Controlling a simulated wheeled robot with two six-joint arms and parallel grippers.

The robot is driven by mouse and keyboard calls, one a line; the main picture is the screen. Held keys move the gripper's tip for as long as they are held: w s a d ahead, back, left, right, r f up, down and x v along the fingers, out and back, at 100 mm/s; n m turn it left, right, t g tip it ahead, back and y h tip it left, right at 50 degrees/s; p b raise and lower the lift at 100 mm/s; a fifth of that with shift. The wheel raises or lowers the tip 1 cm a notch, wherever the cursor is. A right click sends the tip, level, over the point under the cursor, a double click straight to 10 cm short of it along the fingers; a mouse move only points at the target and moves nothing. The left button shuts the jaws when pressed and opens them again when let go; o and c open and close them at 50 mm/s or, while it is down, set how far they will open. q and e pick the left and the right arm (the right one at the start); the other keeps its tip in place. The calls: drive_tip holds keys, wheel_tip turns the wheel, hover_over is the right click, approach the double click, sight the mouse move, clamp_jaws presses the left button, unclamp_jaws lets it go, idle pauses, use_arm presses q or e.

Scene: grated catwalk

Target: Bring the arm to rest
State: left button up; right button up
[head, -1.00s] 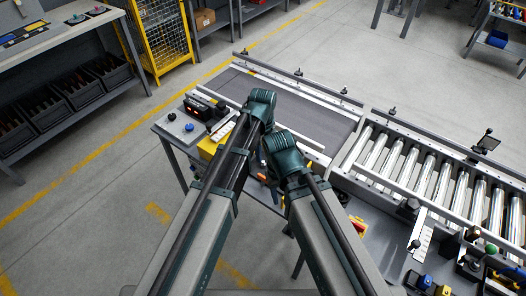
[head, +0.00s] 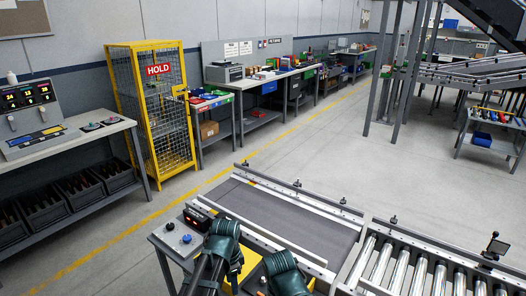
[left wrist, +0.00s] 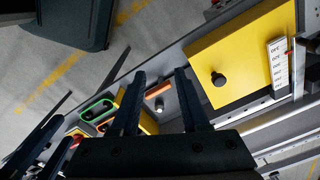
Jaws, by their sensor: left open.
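In the head view only dark green upper parts of my two arms show at the bottom edge, side by side. Both gripper tips are hidden or out of frame there.
A grey belt conveyor (head: 285,220) lies just ahead, joined to a roller conveyor (head: 440,268) on the right. A yellow panel (left wrist: 240,55) is close to the left gripper. A yellow cage (head: 155,110) and benches line the back left. Grey floor (head: 320,150) behind the conveyor is open.

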use_arm(q)
drive_tip(key=s+a+n, duration=0.6)
drive_tip(key=a+n, duration=0.1)
drive_tip(key=n, duration=0.5)
drive_tip(key=s+d+m, duration=0.1)
drive_tip(key=s+d, duration=0.2)
drive_tip(key=d, duration=0.2)
drive_tip(key=s+d+m+y, duration=0.1)
drive_tip(key=s+d+m, duration=0.1)
drive_tip(key=d, duration=0.3)
drive_tip(key=shift+s+d+g, duration=0.25)
drive_tip(key=shift+s+g, duration=0.05)
drive_tip(key=shift+s, duration=0.2)
